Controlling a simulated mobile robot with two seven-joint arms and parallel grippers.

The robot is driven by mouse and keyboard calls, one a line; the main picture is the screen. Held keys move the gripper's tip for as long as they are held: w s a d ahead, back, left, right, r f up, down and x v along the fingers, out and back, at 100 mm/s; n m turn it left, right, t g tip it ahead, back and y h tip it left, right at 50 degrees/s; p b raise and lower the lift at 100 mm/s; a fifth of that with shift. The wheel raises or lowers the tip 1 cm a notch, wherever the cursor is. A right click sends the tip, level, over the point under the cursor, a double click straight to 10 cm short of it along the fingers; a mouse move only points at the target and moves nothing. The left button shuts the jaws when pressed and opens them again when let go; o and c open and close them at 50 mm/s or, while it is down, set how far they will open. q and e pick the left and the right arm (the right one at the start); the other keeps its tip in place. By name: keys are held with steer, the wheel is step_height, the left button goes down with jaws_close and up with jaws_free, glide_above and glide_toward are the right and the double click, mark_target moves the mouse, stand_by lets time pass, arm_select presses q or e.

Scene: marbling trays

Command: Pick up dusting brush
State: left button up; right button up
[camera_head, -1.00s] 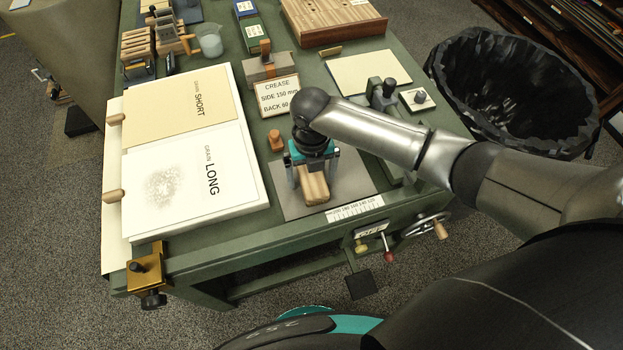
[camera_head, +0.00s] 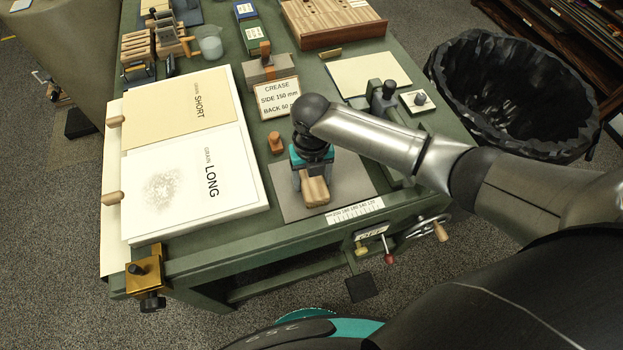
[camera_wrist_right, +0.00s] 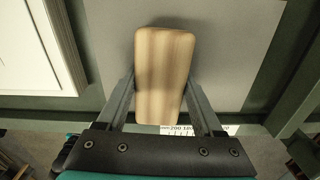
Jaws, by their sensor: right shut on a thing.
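The dusting brush shows as a pale striped wooden block (camera_head: 315,192) over the grey plate near the front edge of the green bench. My right gripper (camera_head: 311,180) points down from above and is shut on its sides. In the right wrist view, the block (camera_wrist_right: 163,75) lies between the two fingers of the gripper (camera_wrist_right: 160,95). Any bristles are hidden beneath the wood, and I cannot tell whether the brush touches the plate. My left gripper is not in view.
The grey plate (camera_head: 350,178) has a ruler strip (camera_head: 355,210) at its front edge. Left of it lies a paper stack (camera_head: 255,190). A small wooden knob (camera_head: 276,142) and a crease sign (camera_head: 277,98) stand behind. A black-lined bin (camera_head: 440,75) stands right of the bench.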

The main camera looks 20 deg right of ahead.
steer(key=shift+c, duration=1)
steer(key=shift+r, duration=0.15)
step_height(320, 180, up, 20)
steer(key=p, duration=0.4)
steer(key=o, duration=0.8)
steer(key=c, duration=0.6)
steer(key=shift+a, duration=0.1)
